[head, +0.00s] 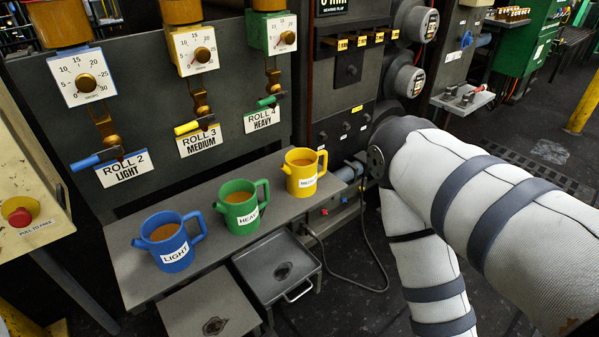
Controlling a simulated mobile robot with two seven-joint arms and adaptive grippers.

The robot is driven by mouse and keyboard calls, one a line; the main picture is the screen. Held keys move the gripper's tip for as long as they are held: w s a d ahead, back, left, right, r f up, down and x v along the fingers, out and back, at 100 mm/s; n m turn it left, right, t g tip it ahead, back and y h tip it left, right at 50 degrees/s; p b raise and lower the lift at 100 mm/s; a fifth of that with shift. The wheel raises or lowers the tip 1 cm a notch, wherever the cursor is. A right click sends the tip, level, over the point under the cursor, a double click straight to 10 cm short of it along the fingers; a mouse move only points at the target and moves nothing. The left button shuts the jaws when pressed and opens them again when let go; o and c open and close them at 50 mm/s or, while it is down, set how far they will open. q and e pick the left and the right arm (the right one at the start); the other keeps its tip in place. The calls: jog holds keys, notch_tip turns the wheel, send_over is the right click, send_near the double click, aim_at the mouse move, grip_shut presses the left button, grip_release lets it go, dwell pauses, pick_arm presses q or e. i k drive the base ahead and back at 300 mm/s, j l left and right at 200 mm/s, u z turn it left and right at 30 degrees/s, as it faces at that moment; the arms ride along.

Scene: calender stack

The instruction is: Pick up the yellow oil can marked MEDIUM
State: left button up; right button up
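The yellow oil can (301,173) stands upright at the right end of a grey shelf (133,271). Its white label appears to read MEDIUM, and amber oil shows inside. Its handle points right. The green can (239,206), labelled HEAVY, stands to its left. The blue can (167,241), labelled LIGHT, stands further left. My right arm (450,205) comes in from the right and bends down, to the right of the yellow can and apart from it. Its gripper is out of the picture. My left arm and gripper are not in view.
A red button box (22,215) stands at left. A cable (372,285) hangs beside my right arm.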

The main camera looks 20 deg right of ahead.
aim_at(301, 168)
jog(key=i+l, duration=0.25)
jog(key=l, duration=0.2)
jog(key=i+l, duration=0.55)
jog(key=l, duration=0.3)
